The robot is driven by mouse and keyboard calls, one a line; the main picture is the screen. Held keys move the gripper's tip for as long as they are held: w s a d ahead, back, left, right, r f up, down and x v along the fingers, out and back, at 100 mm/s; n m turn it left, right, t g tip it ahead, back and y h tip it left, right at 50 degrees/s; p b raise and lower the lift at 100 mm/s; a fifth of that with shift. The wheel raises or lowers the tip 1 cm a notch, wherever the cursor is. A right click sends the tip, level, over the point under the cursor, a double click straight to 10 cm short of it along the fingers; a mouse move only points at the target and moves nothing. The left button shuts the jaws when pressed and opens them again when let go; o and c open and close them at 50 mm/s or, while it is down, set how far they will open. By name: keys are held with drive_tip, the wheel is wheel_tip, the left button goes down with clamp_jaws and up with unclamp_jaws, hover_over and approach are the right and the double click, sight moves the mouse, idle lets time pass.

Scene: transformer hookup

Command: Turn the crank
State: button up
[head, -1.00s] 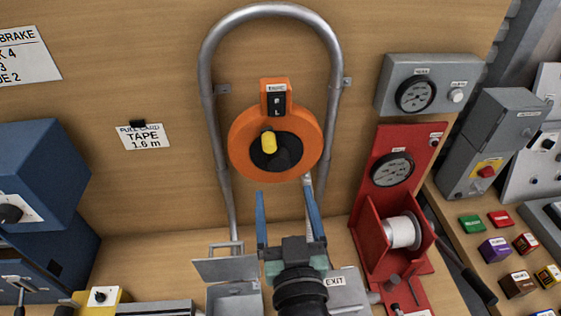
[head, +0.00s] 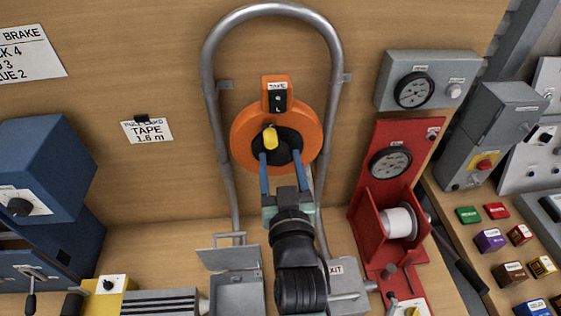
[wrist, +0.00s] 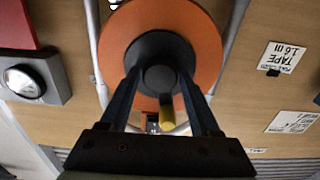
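The crank is a yellow handle (head: 270,137) on the dark round hub (head: 287,145) of an orange tape reel (head: 240,137) on the wooden back panel. My gripper (head: 281,156) reaches up from below, its two blue fingers spread, with the tips over the lower part of the hub. In the wrist view the fingers (wrist: 159,75) lie on either side of the hub centre, and the yellow handle (wrist: 166,112) shows between them. The gripper is open. I cannot tell whether a fingertip touches the hub.
A grey pipe arch (head: 209,100) surrounds the reel. A red winch stand (head: 367,235) with gauge and white spool is to the right, a blue machine (head: 40,160) to the left. A grey open-lidded box (head: 237,292) sits below. A card (head: 147,131) reads TAPE 1.6 m.

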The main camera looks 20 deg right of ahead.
clamp_jaws()
drive_tip(key=shift+m, duration=0.3)
drive_tip(key=m+p, duration=0.1)
drive_tip(key=m, duration=0.1)
drive_tip(key=shift+r+m, duration=0.1)
drive_tip(key=shift+m, duration=0.2)
drive_tip(key=m+p, duration=0.2)
drive_tip(key=m, duration=0.2)
drive_tip(key=shift+m, duration=0.3)
drive_tip(key=m+p, duration=0.2)
drive_tip(key=m, duration=0.2)
drive_tip(key=shift+m+p, duration=0.45)
drive_tip(key=shift+m, duration=0.75)
